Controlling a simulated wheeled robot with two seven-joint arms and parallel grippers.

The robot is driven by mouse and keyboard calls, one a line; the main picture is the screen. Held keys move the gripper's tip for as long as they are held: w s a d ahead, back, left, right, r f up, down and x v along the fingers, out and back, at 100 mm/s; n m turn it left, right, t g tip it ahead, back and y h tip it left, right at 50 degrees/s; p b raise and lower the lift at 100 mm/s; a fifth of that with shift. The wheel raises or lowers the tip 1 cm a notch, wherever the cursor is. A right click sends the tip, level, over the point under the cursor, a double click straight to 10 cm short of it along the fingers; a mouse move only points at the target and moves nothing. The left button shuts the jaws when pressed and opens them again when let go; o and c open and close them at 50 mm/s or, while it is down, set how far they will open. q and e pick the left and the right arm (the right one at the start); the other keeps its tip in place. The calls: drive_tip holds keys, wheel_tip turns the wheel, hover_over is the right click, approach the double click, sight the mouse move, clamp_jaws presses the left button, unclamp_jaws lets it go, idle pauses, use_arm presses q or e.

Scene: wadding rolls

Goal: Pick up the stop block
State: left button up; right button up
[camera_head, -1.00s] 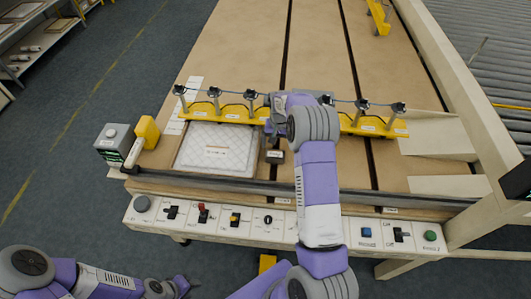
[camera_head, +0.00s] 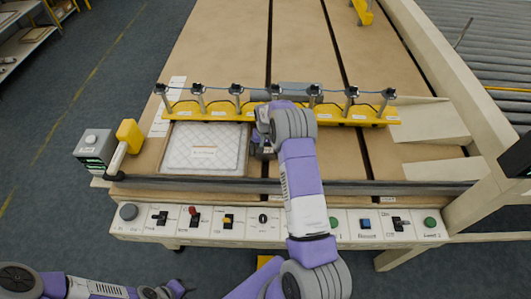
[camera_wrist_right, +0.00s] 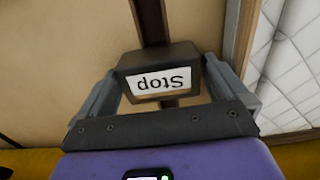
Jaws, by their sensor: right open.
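The stop block is a small dark block with a white "Stop" label; it shows in the right wrist view (camera_wrist_right: 158,83). In the head view the stop block (camera_head: 264,154) sits on the tan table beside the quilted white pad, partly hidden by my right gripper. My right gripper (camera_head: 261,140) is open, low over the table at the block. In the wrist view its fingers stand on either side of the block, with the block between them. My left arm lies low at the left; the dark end of it (camera_head: 165,291) is cut by the bottom edge.
A yellow bar with several upright posts (camera_head: 215,112) runs across the table just behind the block. The quilted pad (camera_head: 204,147) lies in a tray to the left. A dark rail (camera_head: 220,186) and a button panel (camera_head: 255,225) run along the front.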

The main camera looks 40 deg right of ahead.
drive_tip(key=shift+f, duration=0.25)
drive_tip(key=c, duration=1.1)
drive_tip(key=shift+r, duration=0.1)
